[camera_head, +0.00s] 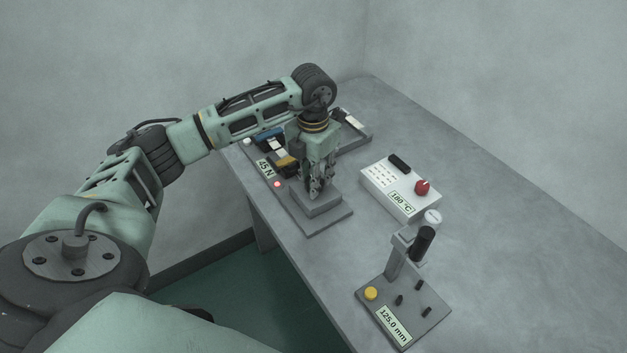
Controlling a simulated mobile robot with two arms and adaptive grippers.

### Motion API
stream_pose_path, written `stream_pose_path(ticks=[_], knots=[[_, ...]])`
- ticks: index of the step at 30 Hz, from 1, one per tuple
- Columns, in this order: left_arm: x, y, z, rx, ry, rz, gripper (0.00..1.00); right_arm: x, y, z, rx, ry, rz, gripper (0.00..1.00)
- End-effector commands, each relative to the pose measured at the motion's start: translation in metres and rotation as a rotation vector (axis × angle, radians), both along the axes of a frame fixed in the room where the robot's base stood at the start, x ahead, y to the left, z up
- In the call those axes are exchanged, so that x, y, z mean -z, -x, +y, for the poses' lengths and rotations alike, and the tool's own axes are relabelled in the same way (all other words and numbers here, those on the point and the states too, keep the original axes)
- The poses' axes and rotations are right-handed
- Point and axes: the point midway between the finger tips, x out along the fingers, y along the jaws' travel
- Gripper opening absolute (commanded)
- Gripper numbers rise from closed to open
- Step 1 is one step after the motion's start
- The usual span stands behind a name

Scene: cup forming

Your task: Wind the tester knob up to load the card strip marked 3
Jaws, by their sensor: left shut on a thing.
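The tester stands at the far left of the table, with a grey base plate (322,223), a raised grey block (326,203) and a small display (265,169) ending in N, its digits hard to read. A red light (277,184) glows beside the display. My left gripper (320,195) points straight down over the block, shut on a part that its fingers almost wholly hide; by its place I take it for the tester knob. I cannot make out a card strip marked 3. My right gripper is not in view.
Blue (268,138) and yellow (286,163) parts sit behind the tester, with a grey tray (362,133) at the back. A white box (398,190) reading 180 °C has a red knob. A grey stand (405,305) reading 125.0 mm is in front. The table's right side is clear.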

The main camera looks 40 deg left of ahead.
Motion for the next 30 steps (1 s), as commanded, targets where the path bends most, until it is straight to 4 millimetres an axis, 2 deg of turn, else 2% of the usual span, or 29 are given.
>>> stream_pose_path(ticks=[1, 9, 24, 25, 30], knots=[[0.0009, 0.0000, 0.0047, 0.018, -0.010, 0.001, 0.03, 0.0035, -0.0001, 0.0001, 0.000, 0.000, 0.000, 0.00], [-0.0002, -0.0005, 0.0048, 0.104, -0.010, 0.001, 0.03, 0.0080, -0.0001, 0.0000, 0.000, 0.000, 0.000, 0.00], [-0.0017, -0.0013, 0.0054, 0.121, -0.011, -0.001, 0.03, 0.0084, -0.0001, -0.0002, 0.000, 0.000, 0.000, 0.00], [-0.0017, -0.0013, 0.0055, 0.121, -0.011, -0.001, 0.29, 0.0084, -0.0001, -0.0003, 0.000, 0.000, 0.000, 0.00], [-0.0016, -0.0013, 0.0043, 0.122, -0.008, -0.001, 0.44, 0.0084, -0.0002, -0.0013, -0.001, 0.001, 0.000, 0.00]])
